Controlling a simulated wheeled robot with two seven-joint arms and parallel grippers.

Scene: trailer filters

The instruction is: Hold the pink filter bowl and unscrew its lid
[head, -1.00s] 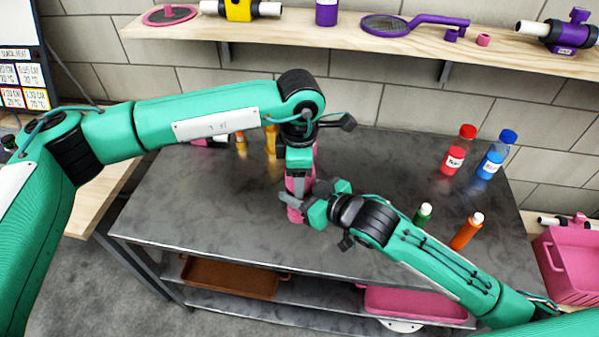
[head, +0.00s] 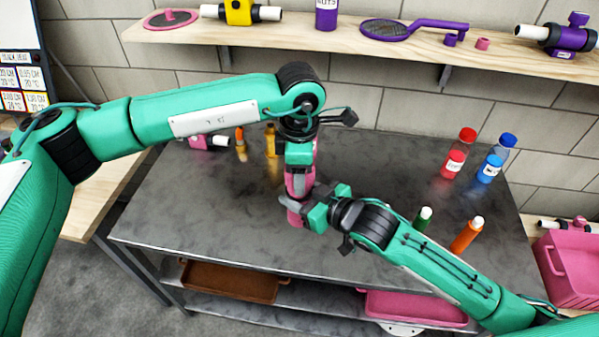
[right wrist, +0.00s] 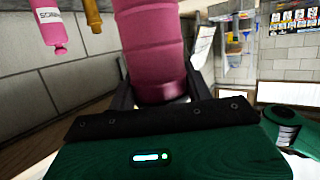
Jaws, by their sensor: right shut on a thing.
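The pink filter bowl (head: 294,217) stands over the middle of the grey metal table (head: 200,215), mostly covered by my grippers in the head view. In the right wrist view the pink ribbed body (right wrist: 150,45) rises between the two dark fingers. My right gripper (head: 297,203) comes in from the right, low on the bowl, and is shut on it. My left gripper (head: 299,180) points down from above at the upper pink part. Its fingertips overlap the pink there, and their opening is not clear. The lid cannot be told apart from the bowl.
Behind my left arm are a pink fitting (head: 205,142), an orange bottle (head: 240,143) and a yellow bottle (head: 271,142). Red (head: 455,160) and blue (head: 491,165) bottles stand back right. Green (head: 423,216) and orange (head: 467,233) bottles stand near my right arm. The table's left front is clear.

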